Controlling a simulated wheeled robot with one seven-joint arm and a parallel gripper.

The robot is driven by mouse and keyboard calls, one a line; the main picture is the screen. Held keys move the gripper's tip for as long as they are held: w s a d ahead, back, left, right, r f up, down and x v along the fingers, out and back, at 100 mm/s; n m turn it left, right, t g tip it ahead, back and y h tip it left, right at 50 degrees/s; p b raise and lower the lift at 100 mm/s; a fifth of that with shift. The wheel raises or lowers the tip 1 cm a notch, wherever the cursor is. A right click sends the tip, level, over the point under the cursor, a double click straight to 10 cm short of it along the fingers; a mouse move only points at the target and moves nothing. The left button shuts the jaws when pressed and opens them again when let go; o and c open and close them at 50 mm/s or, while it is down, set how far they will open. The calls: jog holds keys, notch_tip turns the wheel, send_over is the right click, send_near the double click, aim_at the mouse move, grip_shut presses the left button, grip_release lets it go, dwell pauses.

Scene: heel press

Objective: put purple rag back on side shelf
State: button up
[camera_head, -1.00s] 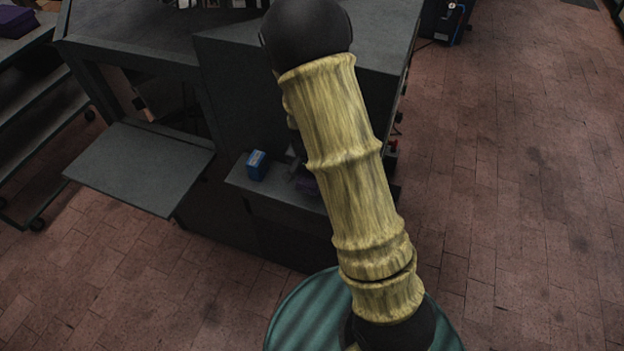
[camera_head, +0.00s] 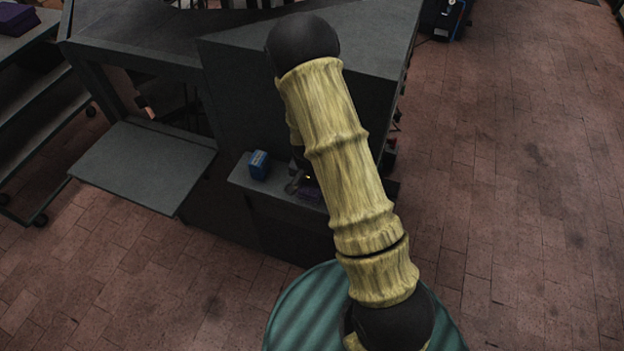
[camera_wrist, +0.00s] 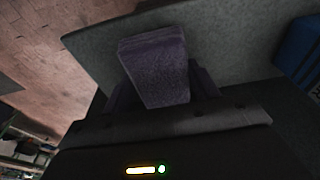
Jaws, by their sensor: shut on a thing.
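A folded purple rag (camera_wrist: 155,65) stands out between the fingers of my gripper (camera_wrist: 163,88) in the wrist view. The gripper is shut on it. In the head view the rag (camera_head: 311,192) shows small and dark beside my arm, at the side shelf (camera_head: 240,181), a low grey ledge on the machine. The gripper (camera_head: 297,181) is mostly hidden behind my arm there. In the wrist view the grey shelf surface (camera_wrist: 225,40) lies right behind the rag. I cannot tell whether the rag touches it.
A blue box (camera_head: 259,165) stands on the shelf left of the gripper; it also shows in the wrist view (camera_wrist: 300,52). A grey tray (camera_head: 145,166) juts out farther left. A cart (camera_head: 45,95) at the far left holds another purple item (camera_head: 17,21).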

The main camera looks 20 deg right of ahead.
aim_at(310, 189)
jog(key=shift+f, duration=0.2)
jog(key=o, duration=0.9)
jog(key=shift+o, duration=0.2)
jog(key=shift+r, duration=0.3)
notch_tip(310, 189, up, 12)
jog(key=s+a+b, duration=0.1)
jog(key=b, duration=0.2)
jog(key=shift+s+f+b, duration=0.15)
jog(key=shift+s+b, duration=0.1)
jog(key=shift+b, duration=0.1)
